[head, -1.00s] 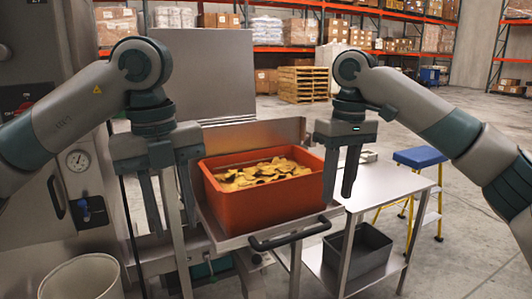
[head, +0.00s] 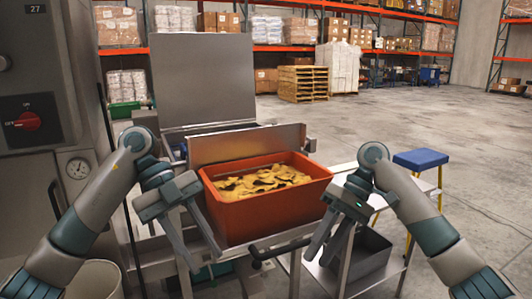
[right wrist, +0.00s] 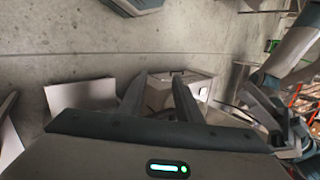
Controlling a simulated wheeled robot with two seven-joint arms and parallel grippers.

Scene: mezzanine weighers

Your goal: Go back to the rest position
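My left gripper (head: 203,256) is in front of the left side of the orange bin, tilted, with its two fingers apart and nothing between them. My right gripper (head: 320,260) hangs to the right of the bin, tilted, its fingers pointing down and to the left. In the right wrist view its two fingers (right wrist: 160,80) are apart and empty. The orange bin (head: 265,210) is full of yellow chip-like pieces (head: 262,181) and stands on a metal shelf. Neither gripper appears to hold it.
A metal side table (head: 345,190) with a grey bin (head: 370,255) below stands right. A blue-topped step stool (head: 420,159) is beyond it. A machine cabinet (head: 45,100) and a pale tub (head: 95,280) are at left. Open floor lies at the right and back.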

